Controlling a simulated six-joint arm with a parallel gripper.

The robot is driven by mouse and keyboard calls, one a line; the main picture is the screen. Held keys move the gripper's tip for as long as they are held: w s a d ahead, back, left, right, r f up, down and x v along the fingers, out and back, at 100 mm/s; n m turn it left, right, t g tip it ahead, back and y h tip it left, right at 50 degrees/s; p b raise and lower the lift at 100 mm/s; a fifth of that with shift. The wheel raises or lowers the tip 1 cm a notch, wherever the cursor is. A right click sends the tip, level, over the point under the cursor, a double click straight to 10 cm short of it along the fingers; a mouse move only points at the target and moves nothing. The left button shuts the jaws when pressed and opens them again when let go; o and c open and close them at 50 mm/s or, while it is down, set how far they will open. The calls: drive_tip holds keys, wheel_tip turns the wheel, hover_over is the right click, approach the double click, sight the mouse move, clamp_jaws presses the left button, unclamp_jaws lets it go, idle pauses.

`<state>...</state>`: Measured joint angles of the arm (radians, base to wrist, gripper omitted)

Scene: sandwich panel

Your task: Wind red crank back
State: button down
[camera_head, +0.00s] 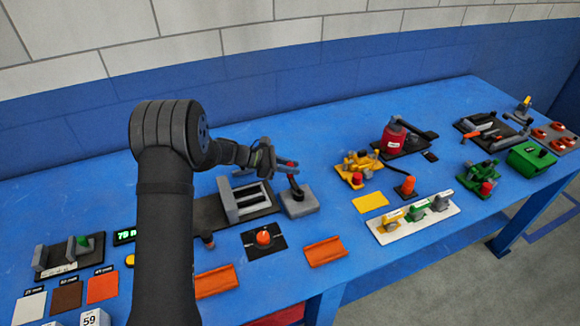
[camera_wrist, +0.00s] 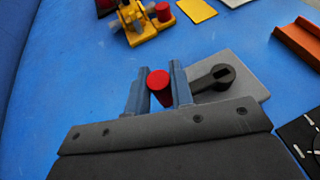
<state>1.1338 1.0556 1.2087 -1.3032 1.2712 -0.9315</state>
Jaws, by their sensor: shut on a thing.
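The red crank's round red handle (camera_wrist: 159,80) sits between the two blue-grey fingers of my gripper (camera_wrist: 159,92) in the wrist view, and the gripper is shut on it. The dark crank arm (camera_wrist: 213,80) lies to the right of the fingers over its light grey base (camera_wrist: 246,76). In the head view the grey base (camera_head: 300,208) stands near the middle of the table, with my gripper (camera_head: 286,167) above and behind it. The lower part of the handle and its joint to the arm are partly hidden by the fingers.
A grey vise-like block (camera_head: 245,205) stands just left of the crank base. A yellow device (camera_head: 356,167) and a red cylinder (camera_head: 393,140) are to the right. Orange trays (camera_head: 325,251) and a black plate with an orange knob (camera_head: 264,238) lie in front.

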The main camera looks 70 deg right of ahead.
drive_tip(key=shift+d, duration=0.1)
drive_tip(key=m+y, duration=0.1)
drive_tip(key=s+d+m+g+y, duration=0.1)
drive_tip(key=y, duration=0.1)
drive_tip(key=s+m+y, duration=0.1)
drive_tip(key=m, duration=0.1)
drive_tip(key=shift+s+d+f+y, duration=0.1)
drive_tip(key=shift+s+d+y, duration=0.1)
drive_tip(key=shift+d+y, duration=0.1)
drive_tip(key=s+m+y, duration=0.2)
drive_tip(key=m+y, duration=0.1)
drive_tip(key=shift+d+g, duration=0.2)
drive_tip(key=shift+g, duration=0.1)
drive_tip(key=shift+s+m+y, duration=0.35)
drive_tip(key=shift+m+y, duration=0.25)
drive_tip(key=shift+y, duration=0.15)
drive_tip(key=shift+s+m+y, duration=0.35)
drive_tip(key=shift+m+y, duration=0.25)
drive_tip(key=shift+y, duration=0.15)
drive_tip(key=c, duration=1.3)
unclamp_jaws()
drive_tip(key=shift+o, duration=0.2)
